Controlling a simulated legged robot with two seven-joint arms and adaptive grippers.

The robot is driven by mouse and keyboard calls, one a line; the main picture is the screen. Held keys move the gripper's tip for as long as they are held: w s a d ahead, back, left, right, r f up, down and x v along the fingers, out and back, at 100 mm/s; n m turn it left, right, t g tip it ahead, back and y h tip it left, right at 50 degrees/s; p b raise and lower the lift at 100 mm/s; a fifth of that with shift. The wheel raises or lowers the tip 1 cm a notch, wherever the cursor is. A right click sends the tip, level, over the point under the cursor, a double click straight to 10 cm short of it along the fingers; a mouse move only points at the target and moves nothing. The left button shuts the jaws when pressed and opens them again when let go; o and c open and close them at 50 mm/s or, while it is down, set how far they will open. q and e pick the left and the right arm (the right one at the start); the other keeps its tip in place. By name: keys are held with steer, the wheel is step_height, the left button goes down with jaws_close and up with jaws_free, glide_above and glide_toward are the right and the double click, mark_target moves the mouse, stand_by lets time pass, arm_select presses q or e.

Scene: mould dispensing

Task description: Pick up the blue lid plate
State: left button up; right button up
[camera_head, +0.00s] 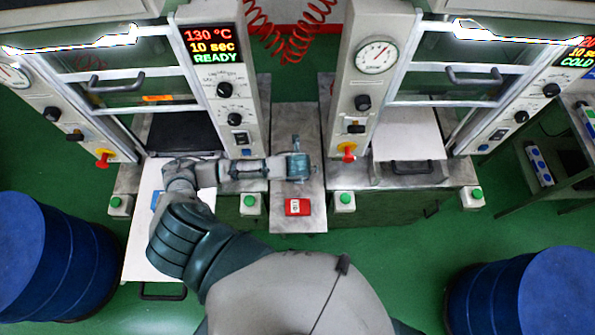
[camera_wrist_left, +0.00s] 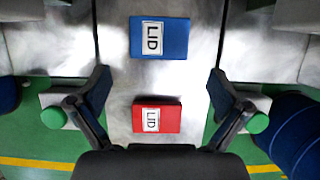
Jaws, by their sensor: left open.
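The blue lid plate (camera_wrist_left: 159,38) shows in the left wrist view, lying flat on a metal table with a white LID label. The red lid plate (camera_wrist_left: 157,117) lies below it in that view, with a gap between them. In the head view, the red lid plate (camera_head: 298,207) lies near the table's front edge, and my left gripper hides the blue one. My left gripper (camera_head: 299,165) is over the middle table. In the wrist view its fingers (camera_wrist_left: 160,78) are wide apart and empty, with the blue plate beyond their tips. My right gripper is not in view.
Presses stand on both sides; the left display (camera_head: 209,46) reads 130 °C, READY. A white tray (camera_head: 140,240) extends from the left press, with a small blue patch partly hidden by my arm. Green buttons (camera_head: 250,200) flank the metal table (camera_head: 296,122). Blue barrels (camera_head: 45,255) stand on the floor.

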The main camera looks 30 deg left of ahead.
arm_select(q)
steer(key=x, duration=0.4)
steer(key=shift+w+a+f, duration=0.15)
steer(key=shift+w+a, duration=0.05)
steer(key=shift+x, duration=2.65)
steer(key=shift+s, duration=0.15)
steer(key=c, duration=1)
